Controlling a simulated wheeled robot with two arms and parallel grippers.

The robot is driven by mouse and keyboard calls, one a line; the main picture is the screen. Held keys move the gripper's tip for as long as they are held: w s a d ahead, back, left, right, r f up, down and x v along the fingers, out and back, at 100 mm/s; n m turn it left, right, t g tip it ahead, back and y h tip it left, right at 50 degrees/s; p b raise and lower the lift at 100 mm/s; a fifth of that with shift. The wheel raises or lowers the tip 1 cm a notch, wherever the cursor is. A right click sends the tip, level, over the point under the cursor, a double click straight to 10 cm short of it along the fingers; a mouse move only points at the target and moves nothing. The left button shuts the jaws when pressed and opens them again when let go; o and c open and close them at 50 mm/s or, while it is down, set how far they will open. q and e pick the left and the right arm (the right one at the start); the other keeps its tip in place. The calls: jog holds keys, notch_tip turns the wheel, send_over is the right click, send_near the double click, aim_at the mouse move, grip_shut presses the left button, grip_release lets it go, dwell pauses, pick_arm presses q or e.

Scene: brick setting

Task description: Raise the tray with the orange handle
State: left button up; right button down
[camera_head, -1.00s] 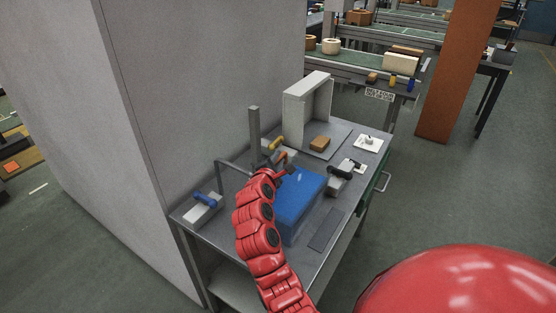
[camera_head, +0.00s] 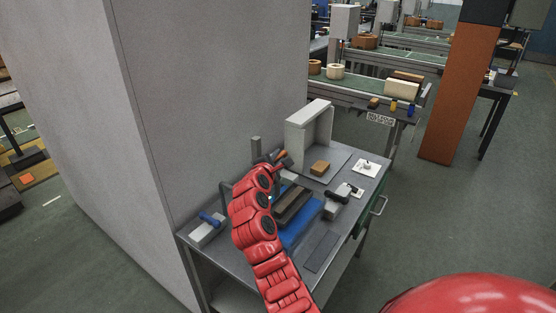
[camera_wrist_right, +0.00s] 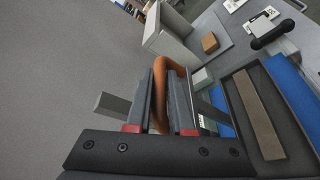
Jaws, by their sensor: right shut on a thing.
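The orange handle (camera_head: 281,155) shows small at the tip of my right arm in the head view. In the right wrist view it is an orange loop (camera_wrist_right: 172,68) between the fingers. My right gripper (camera_head: 275,162) is shut on it, with the two dark fingers (camera_wrist_right: 166,95) on either side. A dark tray-like frame (camera_wrist_right: 237,105) with a brown bar (camera_wrist_right: 258,115) lies to the right in the wrist view. It also shows in the head view (camera_head: 286,216), next to blue surfaces (camera_head: 300,229). My arm hides how the handle joins it. My left gripper is not in view.
The metal bench holds a grey block with a blue handle (camera_head: 207,228), one with a black handle (camera_head: 337,204), a white open-sided box (camera_head: 307,128), a brown block (camera_head: 320,168) and a white plate (camera_head: 367,168). A grey wall (camera_head: 215,90) stands close on the left.

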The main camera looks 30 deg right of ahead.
jog(key=shift+r, duration=0.35)
jog(key=c, duration=0.9)
grip_release()
jog(key=shift+c, duration=0.2)
jog(key=shift+o, duration=0.7)
jog(key=shift+f, duration=0.1)
jog(key=shift+s+a, duration=0.25)
jog(key=shift+a, duration=0.2)
jog(key=b+v, duration=0.4)
jog(key=v, duration=1.2)
jog(key=shift+s, duration=0.3)
jog(key=shift+a, duration=0.1)
